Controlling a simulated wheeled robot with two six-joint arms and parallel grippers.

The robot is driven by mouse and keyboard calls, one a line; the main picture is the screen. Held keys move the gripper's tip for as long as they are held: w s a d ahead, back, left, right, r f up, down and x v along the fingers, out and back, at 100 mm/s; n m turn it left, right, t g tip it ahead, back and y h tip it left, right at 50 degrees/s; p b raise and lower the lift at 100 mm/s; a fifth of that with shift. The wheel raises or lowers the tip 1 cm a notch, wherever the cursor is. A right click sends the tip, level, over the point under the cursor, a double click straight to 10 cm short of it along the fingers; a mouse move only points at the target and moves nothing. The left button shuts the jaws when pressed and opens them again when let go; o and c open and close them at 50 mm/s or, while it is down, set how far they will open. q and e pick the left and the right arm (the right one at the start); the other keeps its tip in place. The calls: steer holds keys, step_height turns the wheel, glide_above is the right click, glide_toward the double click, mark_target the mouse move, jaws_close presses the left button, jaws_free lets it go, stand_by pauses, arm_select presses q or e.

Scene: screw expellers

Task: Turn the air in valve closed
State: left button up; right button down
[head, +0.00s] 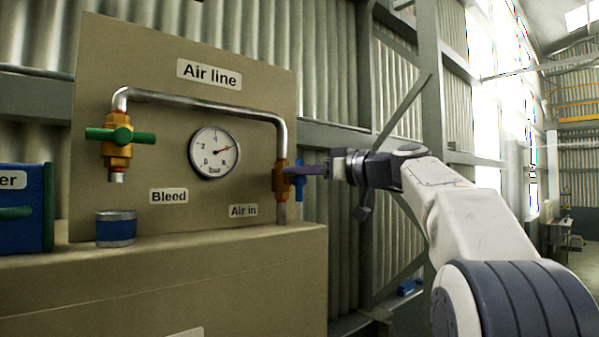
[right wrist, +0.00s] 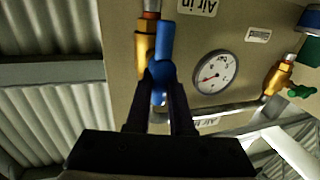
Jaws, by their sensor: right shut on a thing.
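The air in valve (head: 280,178) is a brass body on the right leg of the metal pipe, above the "Air in" label (head: 243,211). Its blue handle (head: 300,187) stands roughly upright, along the pipe. My right gripper (head: 297,170) reaches in from the right and is shut on the blue handle. In the right wrist view, the blue handle (right wrist: 161,70) sits between the two dark fingers (right wrist: 160,98), in front of the brass body (right wrist: 143,55). The fingers hide part of the handle. My left gripper is not in view.
The panel carries a round gauge (head: 215,152) and a bleed valve with a green handle (head: 140,136) lying crosswise. A blue cup (head: 116,228) stands on the ledge (head: 180,262) below it. A blue box (head: 25,208) is at far left.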

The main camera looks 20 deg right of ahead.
steer(key=m+b, duration=0.2)
steer(key=m, duration=0.1)
steer(key=m+t+b, duration=0.1)
steer(key=b, duration=0.1)
steer(key=shift+w+d+f, duration=0.15)
steer(key=shift+d+f, duration=0.1)
steer(key=shift+d, duration=0.15)
steer(key=shift+w+d+f+m+t+h+b, duration=0.2)
steer(key=shift+m+t+h+b, duration=0.7)
steer(key=shift+m, duration=1.9)
steer(key=shift+s+d+f+m+t+h+b, duration=0.1)
steer(key=shift+d+f+m+t+h+b, duration=0.25)
steer(key=shift+m+b, duration=1.75)
steer(key=shift+w+d+f+m+t+h+b, duration=0.15)
steer(key=shift+m+t+h+b, duration=0.45)
steer(key=shift+m, duration=2.9)
steer(key=shift+a, duration=0.1)
steer(key=c, duration=0.8)
jaws_free()
steer(key=shift+f+y, duration=0.1)
steer(key=shift+y, duration=0.15)
steer(key=b+v, duration=0.5)
steer(key=v, duration=0.5)
steer(key=shift+s, duration=0.25)
